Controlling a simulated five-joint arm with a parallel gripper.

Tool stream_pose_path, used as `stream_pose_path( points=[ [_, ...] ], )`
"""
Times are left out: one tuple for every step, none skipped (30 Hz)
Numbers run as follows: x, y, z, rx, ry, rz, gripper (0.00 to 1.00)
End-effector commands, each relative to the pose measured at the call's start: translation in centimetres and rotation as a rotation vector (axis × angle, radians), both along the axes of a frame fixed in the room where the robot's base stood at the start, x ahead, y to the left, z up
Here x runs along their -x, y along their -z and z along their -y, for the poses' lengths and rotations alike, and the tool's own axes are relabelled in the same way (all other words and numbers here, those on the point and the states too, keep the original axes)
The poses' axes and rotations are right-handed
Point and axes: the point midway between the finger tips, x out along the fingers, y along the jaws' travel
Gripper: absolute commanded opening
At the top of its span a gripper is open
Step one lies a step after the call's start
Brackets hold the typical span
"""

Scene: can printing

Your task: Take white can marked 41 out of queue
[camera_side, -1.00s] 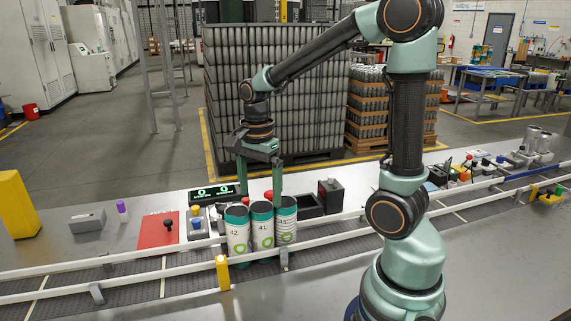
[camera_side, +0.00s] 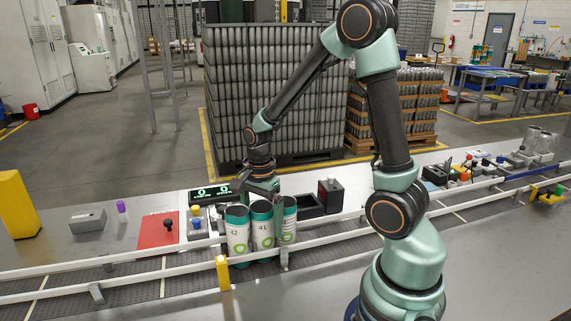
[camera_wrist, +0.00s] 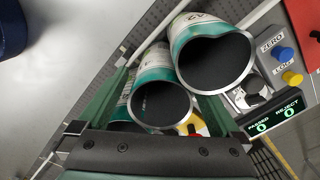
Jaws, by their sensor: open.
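Three white cans with teal tops stand upright side by side in the queue at the rail. Can 42 (camera_side: 237,233) is on the left, can 41 (camera_side: 262,230) in the middle, and a third can (camera_side: 289,212) on the right, its number hard to read. My gripper (camera_side: 262,193) is low over the row, its lower fingers partly hidden by the cans. In the wrist view, the open, empty mouth of can 41 (camera_wrist: 160,103) lies between the spread fingers of my gripper (camera_wrist: 162,92). Can 42 (camera_wrist: 211,60) is beside it; the third can (camera_wrist: 124,126) is mostly hidden.
White rails (camera_side: 120,276) run along the conveyor, with a yellow post (camera_side: 222,272) in front of the cans. Behind stand a counter display (camera_side: 214,193), a red pad with a lever (camera_side: 158,231), a black bin (camera_side: 310,206) and a dark box with a knob (camera_side: 331,195).

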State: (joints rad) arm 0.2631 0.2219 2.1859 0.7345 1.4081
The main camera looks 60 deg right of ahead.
Motion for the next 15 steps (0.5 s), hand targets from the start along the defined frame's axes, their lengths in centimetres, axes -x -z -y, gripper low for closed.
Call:
stream_pose_path(
  points=[
    [-0.01,-0.02,0.00,0.000,0.000,0.000,1.00],
    [-0.01,-0.03,0.00,0.000,0.000,0.000,0.89],
    [-0.01,-0.03,0.00,0.000,0.000,0.000,0.73],
    [-0.01,-0.04,0.00,0.000,0.000,0.000,0.62],
    [-0.01,-0.04,0.00,0.000,0.000,0.000,0.50],
    [-0.01,-0.04,0.00,0.000,0.000,0.000,0.35],
    [-0.02,-0.05,0.00,0.000,0.000,0.001,0.23],
    [-0.02,-0.05,0.00,0.000,0.000,0.001,0.19],
    [-0.02,-0.05,0.00,0.000,0.000,0.001,0.19],
    [-0.02,-0.05,0.00,0.000,0.000,0.001,0.19],
    [-0.02,-0.06,0.00,0.000,0.000,0.001,0.19],
    [-0.03,-0.06,0.00,0.000,0.000,0.001,0.19],
    [-0.03,-0.06,0.00,0.000,0.000,0.001,0.19],
    [-0.03,-0.07,0.00,0.000,0.000,0.001,0.19],
    [-0.04,-0.12,0.00,0.000,0.000,0.001,0.19]
  ],
)
